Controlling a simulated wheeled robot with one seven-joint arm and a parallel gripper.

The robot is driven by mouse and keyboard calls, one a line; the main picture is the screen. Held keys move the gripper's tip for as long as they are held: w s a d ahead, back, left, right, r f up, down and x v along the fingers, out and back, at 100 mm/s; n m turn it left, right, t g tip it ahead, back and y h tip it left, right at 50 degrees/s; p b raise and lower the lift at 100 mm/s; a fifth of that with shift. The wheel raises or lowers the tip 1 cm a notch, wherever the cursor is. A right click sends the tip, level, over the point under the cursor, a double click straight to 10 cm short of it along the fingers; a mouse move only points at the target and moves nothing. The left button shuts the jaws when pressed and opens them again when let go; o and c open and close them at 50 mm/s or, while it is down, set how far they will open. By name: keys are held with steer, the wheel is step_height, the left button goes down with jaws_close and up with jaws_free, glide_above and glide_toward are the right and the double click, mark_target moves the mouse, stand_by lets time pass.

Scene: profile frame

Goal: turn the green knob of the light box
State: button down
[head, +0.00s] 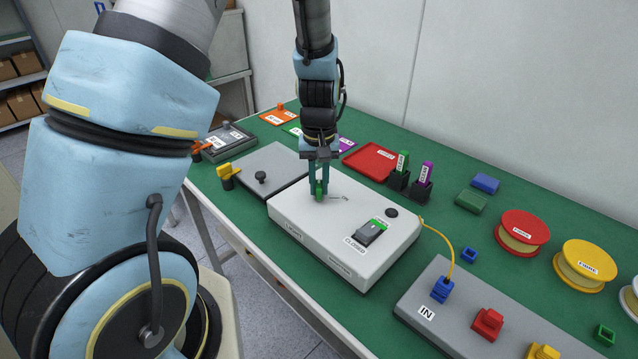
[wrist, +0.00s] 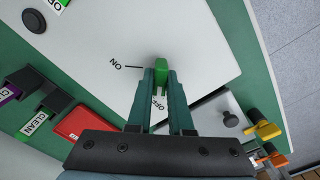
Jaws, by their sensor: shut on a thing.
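The white light box (head: 300,222) stands on the green table, with the green knob (head: 319,196) on its top near the far left end. My gripper (head: 319,186) points down from above and is shut on the knob. In the wrist view, the two fingers (wrist: 160,78) sit on either side of the green knob (wrist: 161,68). An ON label (wrist: 116,64) with a short line is left of the knob. An OFF label (wrist: 158,103) is partly hidden between the fingers. I cannot tell exactly which mark the knob points at.
A grey plate with a black knob (head: 261,177) lies to the left. A red tray (head: 370,160) is behind; a grey connector block (head: 455,300) is at right.

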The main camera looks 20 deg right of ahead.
mark_target(319, 183)
steer(key=c, duration=0.8)
jaws_free()
step_height(319, 183, up, 11)
steer(key=shift+f+b, duration=0.1)
steer(key=shift+b, duration=0.9)
steer(key=s+a, duration=0.1)
steer(key=a, duration=0.7)
steer(key=s+a+n+t, duration=0.1)
steer(key=a, duration=0.7)
steer(key=s+a+n, duration=0.1)
steer(key=a, duration=0.8)
steer(key=shift+f+t, duration=0.15)
steer(key=shift+t, duration=0.15)
